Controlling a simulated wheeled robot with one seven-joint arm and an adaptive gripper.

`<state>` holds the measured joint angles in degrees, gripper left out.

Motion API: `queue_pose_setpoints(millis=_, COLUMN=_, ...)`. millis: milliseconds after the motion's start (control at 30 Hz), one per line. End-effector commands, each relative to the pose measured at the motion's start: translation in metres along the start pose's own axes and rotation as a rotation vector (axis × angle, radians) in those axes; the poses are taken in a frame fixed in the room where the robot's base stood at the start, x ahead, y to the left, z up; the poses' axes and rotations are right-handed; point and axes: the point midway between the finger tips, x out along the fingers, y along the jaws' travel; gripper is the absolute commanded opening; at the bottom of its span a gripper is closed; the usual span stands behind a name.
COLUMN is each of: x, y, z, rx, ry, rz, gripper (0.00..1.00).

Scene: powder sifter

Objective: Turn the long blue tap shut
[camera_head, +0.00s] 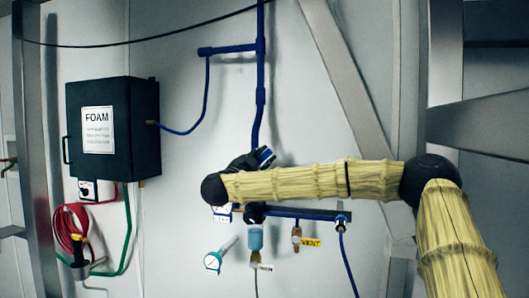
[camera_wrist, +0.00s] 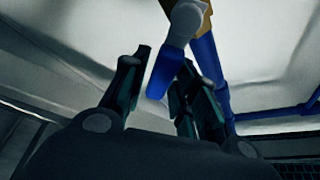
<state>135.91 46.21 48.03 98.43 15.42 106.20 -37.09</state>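In the wrist view the long blue tap handle (camera_wrist: 163,75) hangs down from an orange-brown valve body (camera_wrist: 188,14) on blue pipe. My gripper (camera_wrist: 166,60) is open, with a dark finger on each side of the handle's lower end. A gap shows between the handle and the left finger. The right finger is closer to it, and I cannot tell whether they touch. In the head view my gripper (camera_head: 240,163) is a dark shape beside the blue pipe, mostly behind my yellow-covered arm. A blue piece (camera_head: 266,155) shows next to it.
A vertical blue pipe (camera_head: 260,75) runs down the pale wall. A black FOAM box (camera_head: 112,128) and red hose (camera_head: 70,228) are at left.

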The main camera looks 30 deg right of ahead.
Motion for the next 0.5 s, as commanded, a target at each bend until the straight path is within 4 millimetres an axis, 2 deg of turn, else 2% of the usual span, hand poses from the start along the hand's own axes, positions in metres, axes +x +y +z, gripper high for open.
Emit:
queue_pose_setpoints(millis=133, x=0.0097, y=-0.0002, z=-0.0009, rx=0.000, ry=0.001, rz=0.001, gripper=0.29)
queue_pose_setpoints(millis=467, x=0.0114, y=0.0004, z=-0.0001, rx=0.000, ry=0.001, rz=0.000, gripper=0.29)
queue_pose_setpoints(millis=500, x=0.0113, y=0.0004, z=-0.0001, rx=0.000, ry=0.001, rz=0.000, gripper=0.21)
